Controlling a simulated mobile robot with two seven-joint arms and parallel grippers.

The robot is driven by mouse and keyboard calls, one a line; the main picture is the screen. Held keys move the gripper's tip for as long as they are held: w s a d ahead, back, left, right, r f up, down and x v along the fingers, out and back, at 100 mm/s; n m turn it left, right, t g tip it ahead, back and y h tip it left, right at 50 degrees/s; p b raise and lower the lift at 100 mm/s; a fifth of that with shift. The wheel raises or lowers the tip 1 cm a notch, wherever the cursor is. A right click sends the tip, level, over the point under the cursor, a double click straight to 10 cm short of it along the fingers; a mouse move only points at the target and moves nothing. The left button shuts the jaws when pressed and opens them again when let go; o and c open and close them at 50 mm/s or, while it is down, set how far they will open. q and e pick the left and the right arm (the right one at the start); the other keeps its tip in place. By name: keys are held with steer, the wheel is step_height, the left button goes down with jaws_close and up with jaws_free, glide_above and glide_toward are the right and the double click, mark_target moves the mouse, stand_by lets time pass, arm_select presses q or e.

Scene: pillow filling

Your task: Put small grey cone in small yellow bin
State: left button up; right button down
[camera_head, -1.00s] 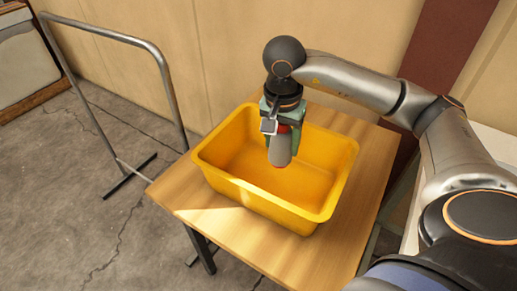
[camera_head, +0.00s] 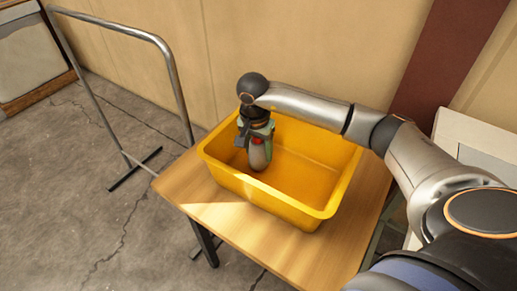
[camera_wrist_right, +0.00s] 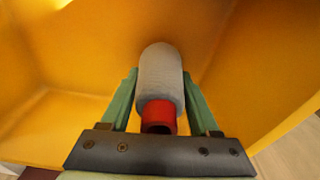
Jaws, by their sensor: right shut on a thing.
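The small grey cone (camera_head: 259,155), grey with a red end, is held by my right gripper (camera_head: 258,140). In the right wrist view the cone (camera_wrist_right: 161,80) lies between the two green fingers of the gripper (camera_wrist_right: 160,95), its red end toward the wrist. The yellow bin (camera_head: 325,180) stands on a wooden table. The gripper and cone are inside the bin's opening, in its left part, with the cone hanging downward. In the right wrist view the bin (camera_wrist_right: 250,70) fills the background. I cannot tell whether the cone touches the bin floor. My left gripper is not in view.
The wooden table (camera_head: 215,215) has bare room at its left and front edges. A grey metal rail frame (camera_head: 172,75) stands on the concrete floor at the left. A beige wall (camera_head: 300,50) is close behind the table.

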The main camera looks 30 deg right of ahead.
steer(key=shift+f, duration=0.15)
steer(key=shift+c, duration=0.6)
jaws_free()
steer(key=r, duration=0.4)
steer(key=a+r, duration=0.1)
steer(key=r, duration=0.7)
steer(key=shift+s+a+r, duration=0.15)
steer(key=shift+s+r, duration=0.05)
steer(key=shift+s, duration=0.15)
